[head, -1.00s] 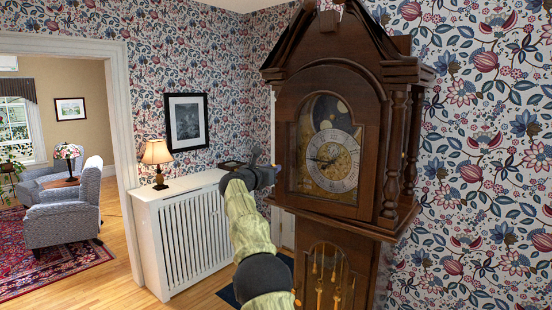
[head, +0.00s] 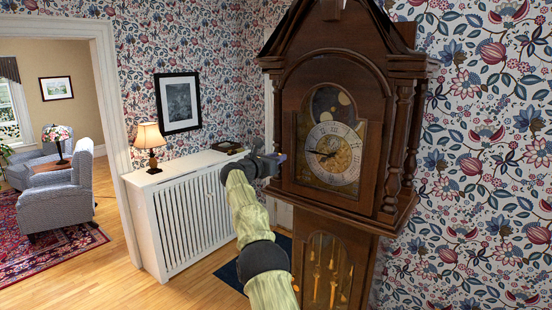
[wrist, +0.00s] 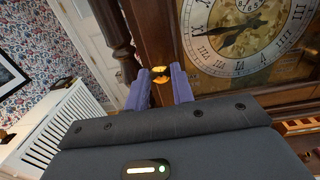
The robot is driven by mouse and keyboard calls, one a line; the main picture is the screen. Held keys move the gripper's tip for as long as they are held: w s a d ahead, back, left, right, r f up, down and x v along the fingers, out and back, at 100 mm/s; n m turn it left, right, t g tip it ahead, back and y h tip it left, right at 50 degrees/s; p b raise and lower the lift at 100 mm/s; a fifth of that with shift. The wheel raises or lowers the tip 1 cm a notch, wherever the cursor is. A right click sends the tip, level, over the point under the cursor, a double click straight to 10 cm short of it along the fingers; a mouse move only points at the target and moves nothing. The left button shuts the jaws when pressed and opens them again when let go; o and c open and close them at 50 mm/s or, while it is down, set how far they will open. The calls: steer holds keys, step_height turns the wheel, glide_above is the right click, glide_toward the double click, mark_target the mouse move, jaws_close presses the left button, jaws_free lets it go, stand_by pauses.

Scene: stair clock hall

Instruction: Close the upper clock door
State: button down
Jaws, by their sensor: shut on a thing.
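The tall brown wooden clock (head: 335,130) stands against the wallpapered wall. Its upper door (head: 375,130) frames the round dial (head: 335,153); it looks nearly flush with the case, but I cannot tell whether it is fully shut. My gripper (head: 283,158) is at the door's left edge, beside the dial. In the wrist view, my gripper's two purple fingers (wrist: 161,78) are shut on a small gold knob (wrist: 160,70) on the door's wooden edge. The dial also shows at the upper right there (wrist: 245,35).
A white radiator cover (head: 195,205) stands left of the clock, bearing a lamp (head: 149,145) and a dark box (head: 227,147). A framed picture (head: 178,103) hangs above. Armchairs (head: 60,200) stand beyond the left doorway. Wooden floor (head: 120,280) is clear at front left.

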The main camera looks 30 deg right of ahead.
steer(key=c, duration=1.2)
jaws_free()
steer(key=shift+a, duration=0.1)
steer(key=b+v, duration=1.2)
steer(key=v, duration=0.5)
steer(key=shift+s+b, duration=0.15)
steer(key=shift+b, duration=0.15)
steer(key=shift+a, duration=0.1)
